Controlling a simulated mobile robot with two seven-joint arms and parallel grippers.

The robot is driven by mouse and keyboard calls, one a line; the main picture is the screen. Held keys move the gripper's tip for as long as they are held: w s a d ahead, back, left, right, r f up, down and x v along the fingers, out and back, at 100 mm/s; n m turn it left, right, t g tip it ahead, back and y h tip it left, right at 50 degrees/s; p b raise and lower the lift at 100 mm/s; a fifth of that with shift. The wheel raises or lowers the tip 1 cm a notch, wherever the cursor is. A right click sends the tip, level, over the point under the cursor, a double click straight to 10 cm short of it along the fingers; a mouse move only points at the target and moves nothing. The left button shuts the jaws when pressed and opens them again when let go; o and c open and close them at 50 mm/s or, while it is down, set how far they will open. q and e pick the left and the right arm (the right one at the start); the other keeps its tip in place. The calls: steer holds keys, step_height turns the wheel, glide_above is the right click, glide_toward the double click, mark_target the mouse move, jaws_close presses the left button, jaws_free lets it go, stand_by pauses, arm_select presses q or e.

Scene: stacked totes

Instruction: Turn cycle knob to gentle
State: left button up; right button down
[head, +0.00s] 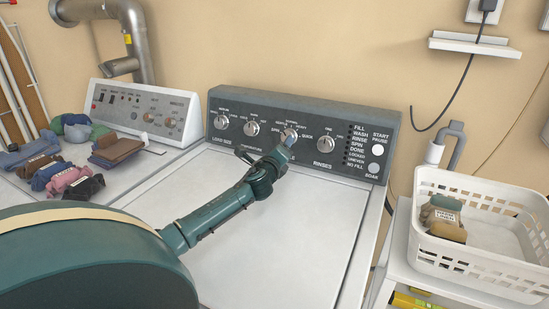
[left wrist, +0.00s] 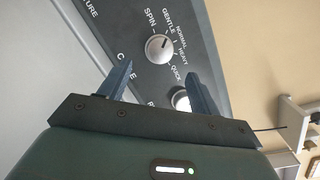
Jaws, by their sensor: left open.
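The cycle knob (left wrist: 159,48) is a round silver dial on the dark washer panel, with SPIN, GENTLE, NORMAL, HEAVY and QUICK printed around it. A short dark mark shows on its face; I cannot tell exactly which label it points to. In the head view the cycle knob (head: 291,133) is partly hidden by my left gripper (head: 286,146). My left gripper (left wrist: 158,62) is open and empty, its two fingers apart, with the knob between and just beyond the tips in the picture. No contact is visible. My right gripper is not in view.
The rinses knob (left wrist: 181,100) is close to one finger. The load size knob (head: 221,122) and temperature knob (head: 251,128) sit left on the panel. The washer lid (head: 300,215) is clear. Folded clothes (head: 117,150) lie on the left machine; a white basket (head: 470,262) stands right.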

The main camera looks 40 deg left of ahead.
arm_select(q)
steer(key=v, duration=0.6)
steer(key=shift+w, duration=0.1)
stand_by(0.5)
